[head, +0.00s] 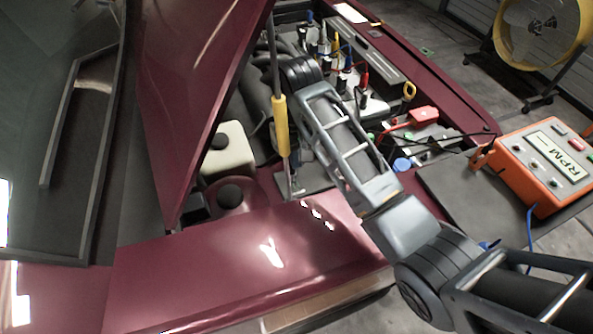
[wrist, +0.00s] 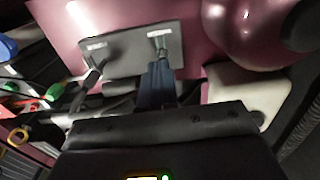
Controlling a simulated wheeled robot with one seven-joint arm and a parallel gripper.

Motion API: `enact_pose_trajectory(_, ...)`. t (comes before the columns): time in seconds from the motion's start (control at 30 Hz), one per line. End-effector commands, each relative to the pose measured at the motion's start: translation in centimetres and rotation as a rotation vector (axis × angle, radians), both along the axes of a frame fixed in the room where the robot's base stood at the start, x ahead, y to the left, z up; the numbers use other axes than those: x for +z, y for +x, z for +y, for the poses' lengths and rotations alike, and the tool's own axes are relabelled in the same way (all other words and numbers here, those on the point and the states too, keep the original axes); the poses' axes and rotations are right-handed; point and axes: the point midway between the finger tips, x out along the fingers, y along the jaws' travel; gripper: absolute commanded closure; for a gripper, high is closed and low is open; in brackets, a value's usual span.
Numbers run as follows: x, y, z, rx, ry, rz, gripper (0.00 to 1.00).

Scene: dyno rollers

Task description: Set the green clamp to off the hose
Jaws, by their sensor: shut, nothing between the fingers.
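My gripper (wrist: 158,64) is shut and empty in the wrist view. Its fingertips are over a grey plate (wrist: 118,52) with two pale labels, near the right-hand label. I cannot tell whether they touch it. In the head view my arm hides the gripper; part of the grey plate (head: 314,176) shows beside the arm. A small green piece (wrist: 55,91) shows at the left of the wrist view, among dark and red parts. I cannot tell whether it is the green clamp. No hose with a clamp on it is clear in either view.
The raised hood (head: 205,95) and its prop with a yellow sleeve (head: 281,125) stand left of my arm. An orange RPM box (head: 545,165) sits at the right. A yellow fan (head: 540,25) stands behind.

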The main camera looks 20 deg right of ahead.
Motion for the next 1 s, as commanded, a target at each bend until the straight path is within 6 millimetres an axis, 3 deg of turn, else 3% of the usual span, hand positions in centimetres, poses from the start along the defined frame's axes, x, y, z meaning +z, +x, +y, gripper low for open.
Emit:
enact_pose_trajectory(0.1, 2.2, 0.1, 0.0, 0.001, 0.001, -0.004, 1.0)
enact_pose_trajectory(0.3, 4.4, 0.0, 0.0, 0.001, 0.0, -0.001, 1.0)
enact_pose_trajectory(1.0, 4.7, 0.2, 0.0, 0.002, 0.005, -0.018, 1.0)
